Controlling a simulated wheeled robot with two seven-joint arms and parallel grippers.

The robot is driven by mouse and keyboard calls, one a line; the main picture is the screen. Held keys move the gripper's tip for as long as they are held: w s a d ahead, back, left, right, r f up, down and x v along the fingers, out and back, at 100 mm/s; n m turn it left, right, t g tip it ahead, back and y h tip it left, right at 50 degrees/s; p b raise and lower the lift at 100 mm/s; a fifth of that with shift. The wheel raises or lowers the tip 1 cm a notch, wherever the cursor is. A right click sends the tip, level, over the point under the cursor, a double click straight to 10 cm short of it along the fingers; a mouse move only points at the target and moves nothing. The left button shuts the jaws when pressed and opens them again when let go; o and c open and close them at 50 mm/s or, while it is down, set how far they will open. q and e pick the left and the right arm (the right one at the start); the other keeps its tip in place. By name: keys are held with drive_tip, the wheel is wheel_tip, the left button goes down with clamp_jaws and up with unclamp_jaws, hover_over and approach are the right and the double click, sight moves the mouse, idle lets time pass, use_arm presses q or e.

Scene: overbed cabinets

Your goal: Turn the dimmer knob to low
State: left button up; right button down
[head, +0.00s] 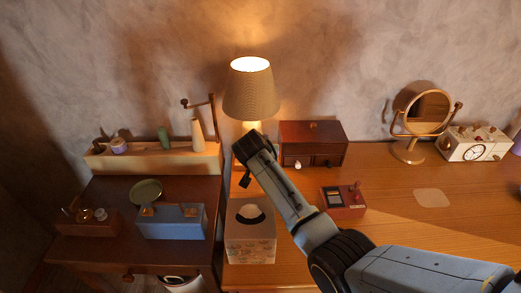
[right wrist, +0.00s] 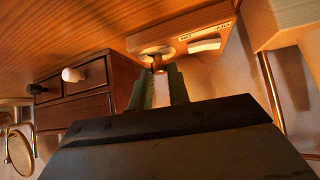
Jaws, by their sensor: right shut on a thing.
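The dimmer knob (right wrist: 158,62) is a small brass-coloured peg on a round pale dial, set in a light wooden block (right wrist: 190,42) with a white rocker switch (right wrist: 205,45) beside it. My right gripper (right wrist: 160,73) has its two greenish fingers on either side of the knob and is shut on it. In the head view my right gripper (head: 243,160) is in front of the lamp's lower part and hides the knob. The lit lamp (head: 251,92) glows above it. My left gripper is not in view.
A dark red drawer box (head: 312,143) stands right of the lamp. A small red box (head: 343,200), a round mirror (head: 427,112) and a clock radio (head: 474,144) stand further right.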

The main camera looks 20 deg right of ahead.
drive_tip(key=n+p, duration=0.1)
drive_tip(key=n+y+p, duration=0.1)
drive_tip(key=p, duration=0.1)
drive_tip(key=n+y+p, duration=0.1)
drive_tip(key=shift+s+d+r+t+p, duration=0.1)
drive_tip(key=shift+d+r+t+p, duration=0.2)
drive_tip(key=shift+d+t+p, duration=0.1)
drive_tip(key=shift+d+f+n+y+p, duration=0.1)
drive_tip(key=shift+f+n+y+p, duration=0.05)
drive_tip(key=shift+n+y+p, duration=1.15)
drive_tip(key=shift+n+p, duration=0.15)
drive_tip(key=shift+n, duration=0.05)
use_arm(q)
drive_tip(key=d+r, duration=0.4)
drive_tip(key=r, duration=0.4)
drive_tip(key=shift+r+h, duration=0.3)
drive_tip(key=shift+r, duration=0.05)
use_arm(e)
drive_tip(key=shift+d+n, duration=0.1)
drive_tip(key=shift+n, duration=0.2)
drive_tip(key=shift+f, duration=0.1)
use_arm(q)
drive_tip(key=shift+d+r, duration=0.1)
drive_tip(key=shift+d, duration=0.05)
use_arm(e)
drive_tip(key=shift+y, duration=0.3)
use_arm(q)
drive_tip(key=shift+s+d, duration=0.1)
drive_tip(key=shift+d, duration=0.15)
